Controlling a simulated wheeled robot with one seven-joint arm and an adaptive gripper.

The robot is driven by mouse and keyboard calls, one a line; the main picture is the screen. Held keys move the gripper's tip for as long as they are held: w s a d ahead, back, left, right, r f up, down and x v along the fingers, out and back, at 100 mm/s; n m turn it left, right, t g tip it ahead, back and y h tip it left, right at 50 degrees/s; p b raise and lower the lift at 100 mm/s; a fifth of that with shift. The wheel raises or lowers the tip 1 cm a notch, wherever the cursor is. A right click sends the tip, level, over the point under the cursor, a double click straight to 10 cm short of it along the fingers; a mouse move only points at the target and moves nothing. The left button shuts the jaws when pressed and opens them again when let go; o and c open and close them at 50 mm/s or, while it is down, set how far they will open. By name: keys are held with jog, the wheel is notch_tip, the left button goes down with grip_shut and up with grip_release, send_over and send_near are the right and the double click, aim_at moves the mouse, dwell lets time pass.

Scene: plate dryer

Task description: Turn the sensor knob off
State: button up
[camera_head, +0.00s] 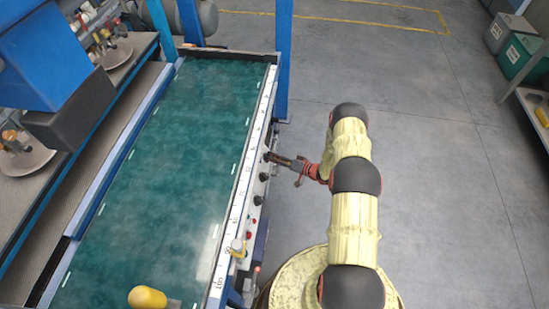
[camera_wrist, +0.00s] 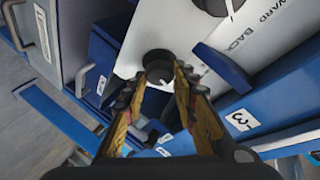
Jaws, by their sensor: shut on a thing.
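A black round knob (camera_wrist: 158,64) sits on the white control panel (camera_wrist: 140,40) in the wrist view. My gripper (camera_wrist: 160,76) has its two fingers closed in on either side of this knob. In the head view my gripper (camera_head: 272,158) reaches from the right to the panel on the conveyor's right side, at the farthest of the dark knobs. The fingers and the viewing angle hide any label of the held knob, so I cannot read whether it says sensor. Its pointer direction cannot be told.
A second knob (camera_wrist: 216,6) shows beside lettering reading "WARD BACK". More knobs (camera_head: 264,177) and red buttons (camera_head: 249,235) line the panel toward the front. The green conveyor (camera_head: 170,150) lies to the left, a blue post (camera_head: 284,60) stands beyond. Floor (camera_head: 450,170) is clear right of my arm.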

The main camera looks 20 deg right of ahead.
jog(key=shift+c, duration=0.7)
jog(key=shift+f+n+b, duration=0.1)
jog(key=shift+n+b, duration=0.2)
jog(key=shift+b, duration=0.05)
jog(key=shift+w+d+n+g+y+b, duration=0.1)
jog(key=shift+n+g+y+b, duration=0.7)
jog(key=shift+n+b, duration=1.45)
jog(key=shift+w+d+n+g+y+b, duration=0.1)
jog(key=shift+n+g+y+b, duration=0.1)
jog(key=shift+n+y+b, duration=1.6)
jog(key=shift+w+d+n+g+y+b, duration=0.1)
jog(key=shift+n+g+y+b, duration=0.45)
jog(key=shift+n+b, duration=2.1)
jog(key=shift+n+p, duration=0.4)
jog(key=shift+n, duration=0.2)
jog(key=o, duration=1.1)
jog(key=shift+c, duration=0.2)
jog(key=shift+s, duration=0.1)
